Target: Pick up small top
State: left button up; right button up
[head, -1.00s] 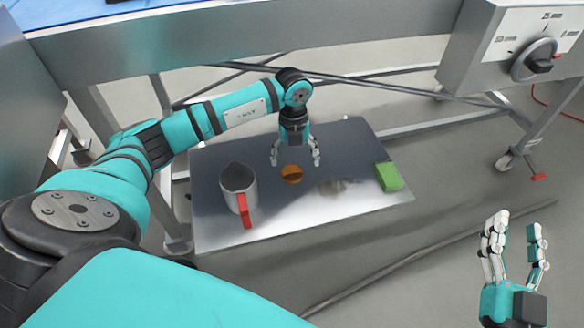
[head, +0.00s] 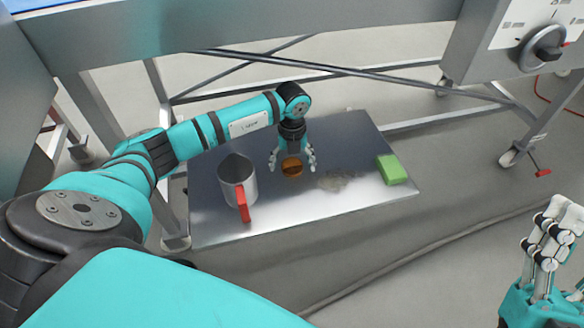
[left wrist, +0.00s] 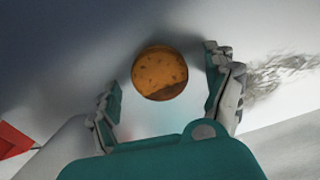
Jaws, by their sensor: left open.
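The small top (head: 292,167) looks like a small round orange-brown piece on the metal shelf (head: 270,220). In the left wrist view the small top (left wrist: 160,73) shows a speckled round face with a darker lower edge. My left gripper (head: 292,166) is open, with its fingers on either side of the small top. In the left wrist view the left gripper's fingers (left wrist: 165,95) show gaps to the piece on both sides, so it is not gripped. My right gripper (head: 568,245) is at the lower right, apart from the shelf and partly cut off; its fingers appear spread.
A metal pitcher (head: 236,178) with a red handle stands to the left on the shelf. A green block (head: 391,169) lies at the right end. A grey smudge (head: 340,182) marks the shelf between. Table legs and a crossbar (head: 350,75) run behind.

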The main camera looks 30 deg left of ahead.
pick_arm(q)
jog(key=shift+c, duration=0.3)
jog(key=c, duration=0.8)
jog(key=shift+c, duration=0.2)
